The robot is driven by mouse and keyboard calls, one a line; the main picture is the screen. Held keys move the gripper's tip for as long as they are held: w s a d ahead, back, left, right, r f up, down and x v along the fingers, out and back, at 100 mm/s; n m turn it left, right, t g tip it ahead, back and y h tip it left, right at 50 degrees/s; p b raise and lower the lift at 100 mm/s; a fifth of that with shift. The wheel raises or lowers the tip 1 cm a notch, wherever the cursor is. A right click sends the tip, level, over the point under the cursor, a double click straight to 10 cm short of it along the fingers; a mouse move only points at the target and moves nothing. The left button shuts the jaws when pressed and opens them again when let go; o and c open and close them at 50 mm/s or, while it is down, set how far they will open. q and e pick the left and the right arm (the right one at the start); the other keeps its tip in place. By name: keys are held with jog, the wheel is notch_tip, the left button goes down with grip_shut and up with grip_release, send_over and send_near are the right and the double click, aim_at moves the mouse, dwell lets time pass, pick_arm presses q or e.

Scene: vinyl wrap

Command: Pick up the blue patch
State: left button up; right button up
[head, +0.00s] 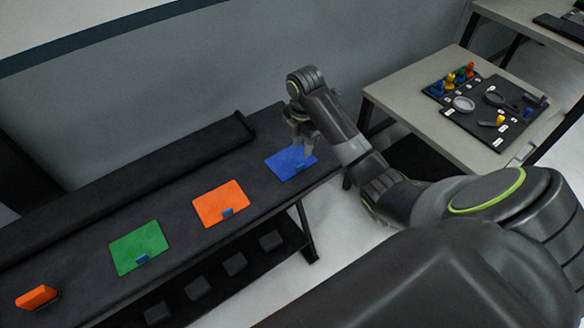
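The blue patch (287,163) lies flat near the right end of the dark bench, with a small blue tab at its front edge. My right gripper (304,148) points down over the right part of the patch and hides some of it. I cannot tell whether its fingers touch the patch or how far apart they are. My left gripper is not in view.
An orange patch (220,204) and a green patch (139,248) lie to the left on the bench (75,268). An orange block (36,297) sits at the left end. A raised dark ledge (150,172) runs along the back. A grey table (410,97) with tools stands right.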

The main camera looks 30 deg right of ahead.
jog(key=b, duration=0.6)
send_over(300, 163)
jog(key=s+a, duration=0.2)
jog(key=shift+s+d+f, duration=0.1)
jog(key=shift+d+f, duration=0.05)
jog(key=shift+f, duration=1.5)
jog(key=shift+s+d+f, duration=0.1)
jog(key=shift+f, duration=1.55)
jog(key=shift+f+p, duration=0.4)
jog(key=shift+p, duration=0.15)
jog(key=shift+f, duration=0.5)
jog(key=shift+c, duration=0.3)
grip_shut()
